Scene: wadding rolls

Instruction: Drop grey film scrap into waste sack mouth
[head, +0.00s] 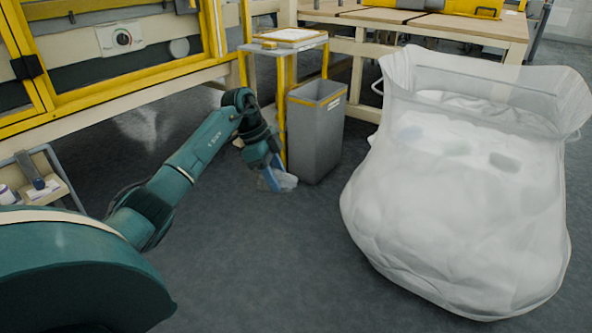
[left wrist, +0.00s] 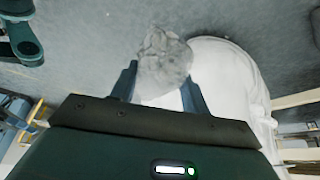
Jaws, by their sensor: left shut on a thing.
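The crumpled grey film scrap (left wrist: 163,62) is between the two fingers of my left gripper (left wrist: 160,88) in the left wrist view. In the head view the left gripper (head: 272,180) hangs low over the floor, with the scrap (head: 286,182) at its tips, in front of the grey bin. The gripper is shut on the scrap. The large white waste sack (head: 450,210) stands to the right, its wide mouth open at the top, apart from the gripper. The sack also shows behind the scrap in the left wrist view (left wrist: 232,75). My right gripper is not in view.
A grey rectangular bin (head: 316,135) stands just behind the left gripper, beside a small yellow-legged stand (head: 290,38). A yellow-framed machine (head: 110,60) fills the back left. A workbench (head: 420,22) stands behind the sack. The floor between gripper and sack is clear.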

